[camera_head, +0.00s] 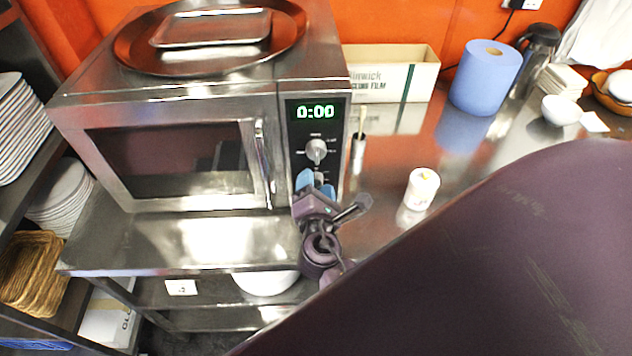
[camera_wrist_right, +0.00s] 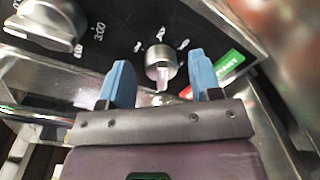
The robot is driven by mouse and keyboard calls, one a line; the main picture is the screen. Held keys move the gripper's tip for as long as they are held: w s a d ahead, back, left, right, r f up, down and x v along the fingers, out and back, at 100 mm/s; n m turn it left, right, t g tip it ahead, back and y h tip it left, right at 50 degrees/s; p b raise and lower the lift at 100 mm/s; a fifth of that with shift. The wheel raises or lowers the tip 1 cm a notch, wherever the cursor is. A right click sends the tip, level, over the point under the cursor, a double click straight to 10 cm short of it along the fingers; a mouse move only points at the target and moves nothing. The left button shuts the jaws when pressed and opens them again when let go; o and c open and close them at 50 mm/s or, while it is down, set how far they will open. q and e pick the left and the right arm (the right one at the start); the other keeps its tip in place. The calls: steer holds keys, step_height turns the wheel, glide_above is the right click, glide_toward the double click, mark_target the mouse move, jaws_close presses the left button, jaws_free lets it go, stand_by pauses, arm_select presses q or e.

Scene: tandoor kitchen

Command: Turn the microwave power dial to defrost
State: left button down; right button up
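The steel microwave (camera_head: 180,105) stands on the counter in the head view, its green display reading 0:00. A large dial (camera_head: 316,150) sits below the display; it also shows at the top left of the right wrist view (camera_wrist_right: 48,22), beside a 3:00 mark. The smaller power dial (camera_wrist_right: 162,62) is in the upper middle of the right wrist view, its pointer towards the gripper. My right gripper (camera_head: 316,184) is open, with its blue fingers apart on either side of the small dial. I cannot tell whether they touch it. My left gripper is out of view.
A door handle (camera_head: 263,165) stands left of the control panel. Green (camera_wrist_right: 229,65) and red buttons lie close to the right finger. A round tray (camera_head: 128,45) is on top of the microwave. A white cup (camera_head: 422,188) and blue roll (camera_head: 485,78) stand to the right.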

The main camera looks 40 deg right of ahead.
steer(key=shift+s, duration=0.1)
arm_select(q)
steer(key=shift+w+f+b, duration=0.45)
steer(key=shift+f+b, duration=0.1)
steer(key=shift+b, duration=0.75)
arm_select(e)
steer(key=v, duration=1)
steer(key=shift+s+a, duration=0.25)
